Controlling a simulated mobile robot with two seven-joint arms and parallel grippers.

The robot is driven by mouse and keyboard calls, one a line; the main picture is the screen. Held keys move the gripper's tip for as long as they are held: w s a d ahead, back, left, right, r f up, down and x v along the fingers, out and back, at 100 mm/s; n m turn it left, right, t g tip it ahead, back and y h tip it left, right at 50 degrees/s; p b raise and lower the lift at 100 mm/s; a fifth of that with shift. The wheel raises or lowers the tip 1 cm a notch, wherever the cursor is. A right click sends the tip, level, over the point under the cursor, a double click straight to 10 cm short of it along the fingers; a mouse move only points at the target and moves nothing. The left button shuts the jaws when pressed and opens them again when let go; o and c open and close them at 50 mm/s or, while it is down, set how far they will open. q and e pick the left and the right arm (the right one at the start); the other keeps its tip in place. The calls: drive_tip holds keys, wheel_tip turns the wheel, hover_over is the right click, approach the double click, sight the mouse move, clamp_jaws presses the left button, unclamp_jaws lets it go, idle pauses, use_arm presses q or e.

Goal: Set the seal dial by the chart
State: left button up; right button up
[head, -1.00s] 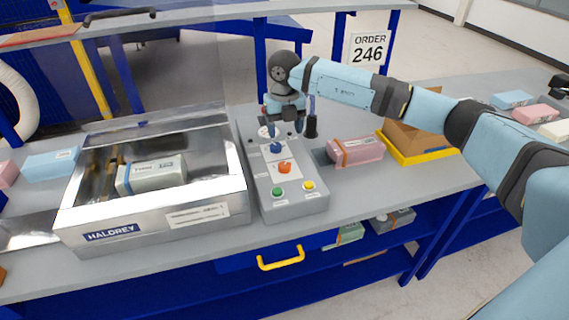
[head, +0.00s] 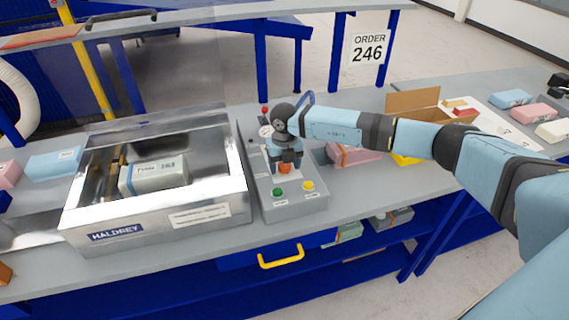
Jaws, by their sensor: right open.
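The grey control box (head: 305,202) stands right of the steel machine. It carries an orange dial (head: 285,169), a green button (head: 278,192) and a yellow button (head: 309,186). A blue dial further back on the box is hidden behind my right gripper. My right gripper (head: 286,168) points down at the orange dial with its jaws open, its fingers close over or around it; contact cannot be told. Which dial is the seal dial cannot be read. No chart can be made out clearly. My left gripper is not in view.
The steel HALDREY machine (head: 150,230) holds a wrapped grey-green pack (head: 153,175). A pink pack (head: 350,156) and an open cardboard box (head: 412,100) lie behind my right arm. An ORDER 246 sign (head: 368,50) hangs at the back. Coloured packs (head: 510,98) lie far right.

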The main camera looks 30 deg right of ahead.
drive_tip(key=shift+c, duration=0.5)
drive_tip(key=c, duration=0.8)
drive_tip(key=shift+c, duration=0.2)
